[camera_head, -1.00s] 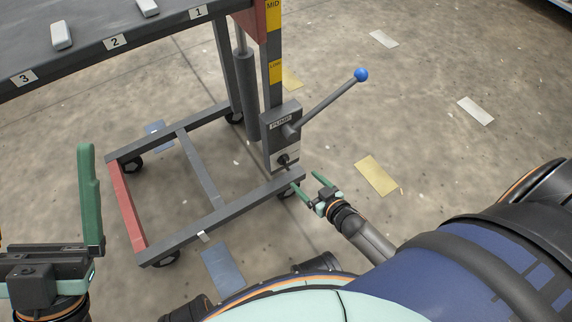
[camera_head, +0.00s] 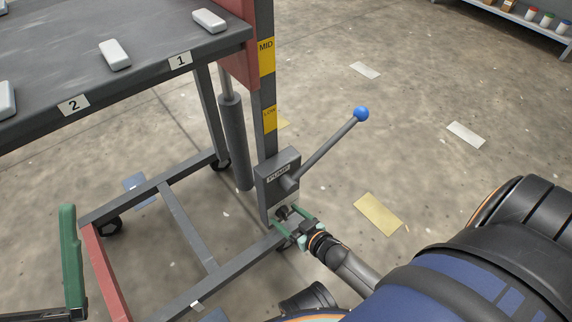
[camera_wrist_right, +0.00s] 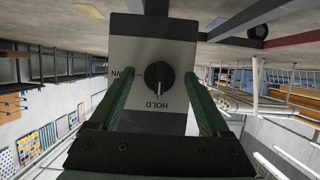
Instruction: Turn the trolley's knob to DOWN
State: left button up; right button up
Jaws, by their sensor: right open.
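The trolley's black knob (camera_head: 282,211) sits low on the grey pump box (camera_head: 266,188). In the right wrist view the knob (camera_wrist_right: 159,77) is on a pale plate, with its white mark toward the upside-down word HOLD. A second label at the plate's left is partly hidden by a finger; its end reads WN. My right gripper (camera_head: 288,216) is open, its green fingers on either side of the knob in the picture; I cannot tell whether they touch it. My left gripper (camera_head: 72,258) shows only in part at the lower left, one green finger upright.
A pump lever with a blue ball (camera_head: 361,114) sticks out above the knob. The trolley's tabletop (camera_head: 60,60) carries several pale blocks. Its base frame (camera_head: 190,225) lies low at left.

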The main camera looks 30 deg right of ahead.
grip_shut()
dwell(0.5)
